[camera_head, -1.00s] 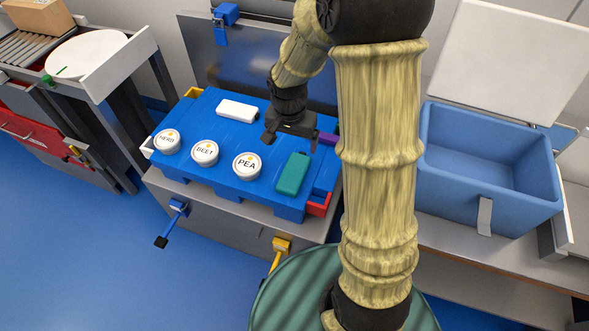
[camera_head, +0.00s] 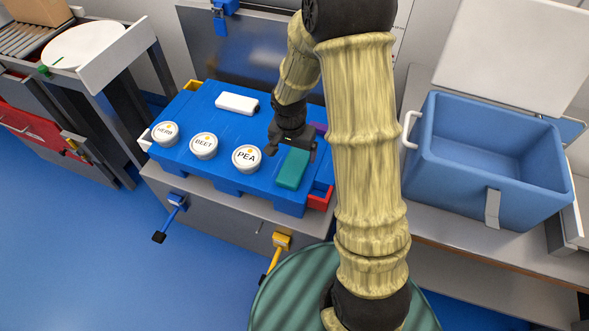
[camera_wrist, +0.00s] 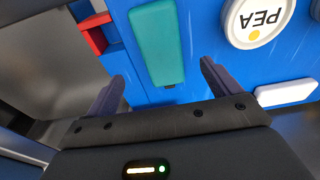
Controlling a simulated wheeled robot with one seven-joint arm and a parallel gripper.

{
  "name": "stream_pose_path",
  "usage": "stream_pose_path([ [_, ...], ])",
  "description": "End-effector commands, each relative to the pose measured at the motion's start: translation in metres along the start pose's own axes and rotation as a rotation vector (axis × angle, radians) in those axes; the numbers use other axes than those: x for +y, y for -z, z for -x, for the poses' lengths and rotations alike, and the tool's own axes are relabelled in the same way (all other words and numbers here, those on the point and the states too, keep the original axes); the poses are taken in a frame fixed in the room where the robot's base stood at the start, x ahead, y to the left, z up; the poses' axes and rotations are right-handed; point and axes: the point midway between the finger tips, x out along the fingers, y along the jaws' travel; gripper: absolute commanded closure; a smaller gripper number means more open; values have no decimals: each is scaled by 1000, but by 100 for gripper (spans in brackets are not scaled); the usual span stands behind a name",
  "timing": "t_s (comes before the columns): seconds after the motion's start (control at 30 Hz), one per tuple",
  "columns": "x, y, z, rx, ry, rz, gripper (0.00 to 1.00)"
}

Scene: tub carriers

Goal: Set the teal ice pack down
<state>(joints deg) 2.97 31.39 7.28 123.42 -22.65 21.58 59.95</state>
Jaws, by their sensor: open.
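The teal ice pack (camera_head: 293,169) lies flat on top of the blue tub carrier (camera_head: 252,183), near its right end. It also shows in the wrist view (camera_wrist: 158,42), ahead of the fingers. My gripper (camera_head: 294,149) is just behind the ice pack in the head view, low over the carrier. In the wrist view the two fingers (camera_wrist: 160,88) are spread apart with nothing between them except the near end of the pack just beyond. Whether a fingertip touches the pack cannot be told.
Three white round tubs marked HERB (camera_head: 165,133), BEET (camera_head: 204,145) and PEA (camera_head: 247,157) stand on the carrier. A white pack (camera_head: 237,103) lies behind them. A red corner piece (camera_head: 320,197) is at the front right. An open blue cooler box (camera_head: 478,190) stands at right.

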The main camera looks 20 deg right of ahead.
Motion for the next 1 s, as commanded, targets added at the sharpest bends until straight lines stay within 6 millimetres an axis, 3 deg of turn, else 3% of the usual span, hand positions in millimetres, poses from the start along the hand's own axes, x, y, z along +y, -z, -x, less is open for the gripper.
stream_pose_path([
  [0.03, 0, -1, -12, -2, -1, 2, 11],
  [0.2, 0, 0, -30, 0, 0, 2, 11],
  [0.6, 0, 0, -34, 0, 0, 1, 11],
  [1.0, -2, 2, -82, 1, 1, 1, 11],
])
